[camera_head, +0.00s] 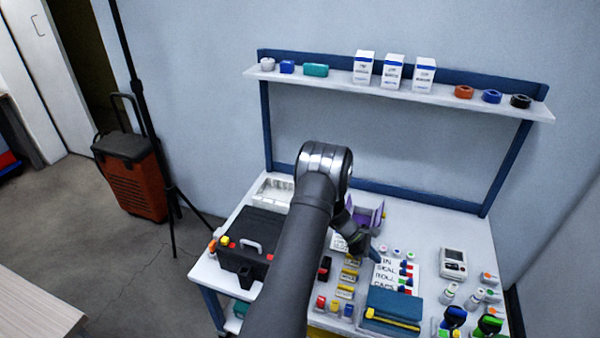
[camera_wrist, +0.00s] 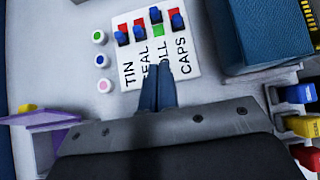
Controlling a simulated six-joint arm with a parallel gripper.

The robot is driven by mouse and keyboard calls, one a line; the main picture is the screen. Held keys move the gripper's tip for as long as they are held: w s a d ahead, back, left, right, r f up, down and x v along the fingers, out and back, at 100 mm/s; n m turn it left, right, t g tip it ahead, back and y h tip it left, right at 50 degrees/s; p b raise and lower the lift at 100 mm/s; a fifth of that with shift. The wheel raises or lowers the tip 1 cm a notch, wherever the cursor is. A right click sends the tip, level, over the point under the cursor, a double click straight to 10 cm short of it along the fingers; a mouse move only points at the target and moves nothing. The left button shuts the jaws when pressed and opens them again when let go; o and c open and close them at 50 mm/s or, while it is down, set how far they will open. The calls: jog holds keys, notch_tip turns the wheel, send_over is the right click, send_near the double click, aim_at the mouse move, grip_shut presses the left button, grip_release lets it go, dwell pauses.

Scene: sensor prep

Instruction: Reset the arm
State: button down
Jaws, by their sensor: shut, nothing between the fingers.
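My gripper (camera_wrist: 159,84) is shut with nothing between its fingers. In the wrist view its closed fingertips hang over the lower edge of a white card (camera_wrist: 188,67) lettered TIN, SEAL, ROLL and CAPS; I cannot tell how far above it they are. The card carries blue pieces and red and green squares. In the head view my gripper (camera_head: 374,254) is above the bench, beside the same card (camera_head: 386,283), with my arm reaching over from the front.
A black case (camera_head: 258,228) stands left on the bench (camera_head: 425,222), a teal box (camera_head: 393,306) in front. A meter (camera_head: 453,262) and bottles are at right. A purple-walled bin (camera_head: 376,213) is behind the gripper. Small round pots (camera_wrist: 101,61) lie beside the card. A shelf (camera_head: 340,84) spans the back.

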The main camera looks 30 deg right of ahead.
aim_at(378, 275)
jog(key=x, duration=0.9)
jog(key=shift+s+d+f, duration=0.15)
jog(key=shift+s+f, duration=0.05)
jog(key=shift+f, duration=0.05)
jog(key=shift+w+a+r, duration=0.15)
jog(key=shift+w+a, duration=0.65)
jog(key=shift+w, duration=0.15)
jog(key=shift+w+a+r, duration=0.3)
jog(key=shift+w+a, duration=0.15)
jog(key=shift+a, duration=0.1)
